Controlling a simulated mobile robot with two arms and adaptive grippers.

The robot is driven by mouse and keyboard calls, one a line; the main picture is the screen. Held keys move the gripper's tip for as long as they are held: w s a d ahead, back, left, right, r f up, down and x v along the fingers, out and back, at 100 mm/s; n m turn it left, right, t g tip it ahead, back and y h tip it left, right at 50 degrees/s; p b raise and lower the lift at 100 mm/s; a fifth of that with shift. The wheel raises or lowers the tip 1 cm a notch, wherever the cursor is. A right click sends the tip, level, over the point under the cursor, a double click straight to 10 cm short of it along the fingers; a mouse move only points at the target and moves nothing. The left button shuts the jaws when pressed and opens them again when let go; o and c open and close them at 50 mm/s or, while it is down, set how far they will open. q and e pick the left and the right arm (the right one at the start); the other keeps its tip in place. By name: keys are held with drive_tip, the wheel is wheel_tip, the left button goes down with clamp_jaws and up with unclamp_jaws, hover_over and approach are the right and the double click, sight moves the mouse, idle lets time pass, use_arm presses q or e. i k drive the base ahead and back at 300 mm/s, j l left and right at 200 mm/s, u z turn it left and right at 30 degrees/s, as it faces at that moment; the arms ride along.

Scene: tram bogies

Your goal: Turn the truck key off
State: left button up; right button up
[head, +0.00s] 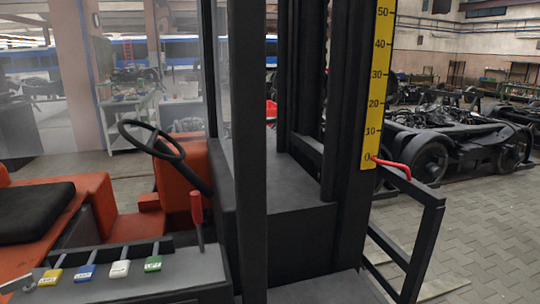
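The truck (182,172) is an orange forklift seen from its side, with a black seat (32,212) and a black steering wheel (152,140). In front lies its dark control panel (135,282) with a row of levers tagged yellow (50,277), blue (85,273), white (120,268) and green (153,263). A small grey round part (28,288) sits at the panel's left end, by the picture's edge; I cannot tell whether it is the key. No key can be clearly made out. Neither of my grippers is in view.
A red-handled lever (197,207) stands behind the panel. Dark mast posts (248,150) cross the middle. A yellow scale (378,85) and a black rail frame (425,235) with a red handle (392,167) are at right. Bogies (450,145) stand beyond on paved floor.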

sight(27, 281)
drive_tip(key=k+u, duration=0.2)
drive_tip(key=u, duration=1.35)
